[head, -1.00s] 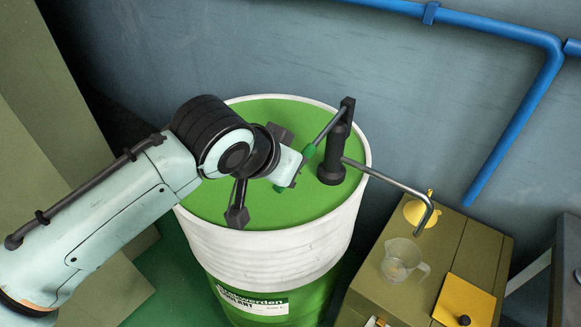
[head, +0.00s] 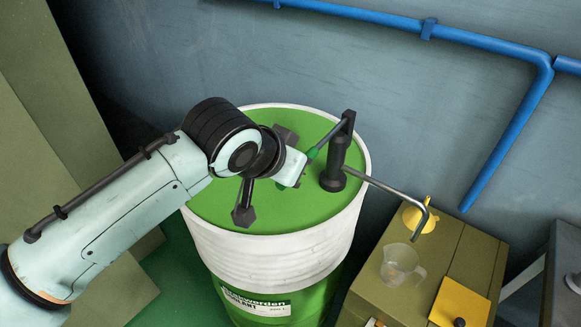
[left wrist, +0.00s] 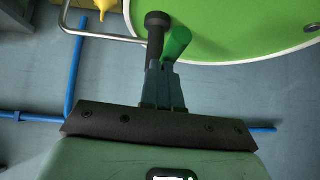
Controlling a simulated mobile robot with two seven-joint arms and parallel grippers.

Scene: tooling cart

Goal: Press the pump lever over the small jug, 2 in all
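The dark pump (head: 334,165) stands upright on the green top of the drum (head: 270,205). Its lever (head: 330,135) slopes down to the left from the pump head to a green grip (head: 312,154). My left gripper (head: 291,178) is at this grip, with green showing on both sides of it. In the left wrist view my left fingers (left wrist: 163,80) are close together at the green grip (left wrist: 177,43); they look shut on it, though the contact is partly hidden. The spout (head: 390,187) reaches right, its end above the clear small jug (head: 402,264). My right gripper is not in view.
The jug stands on an olive cabinet (head: 365,292), with a yellow funnel (head: 418,218) behind it and a yellow plate (head: 458,302) to its right. A blue pipe (head: 490,167) runs along the wall behind. Olive panels (head: 50,110) stand at the left.

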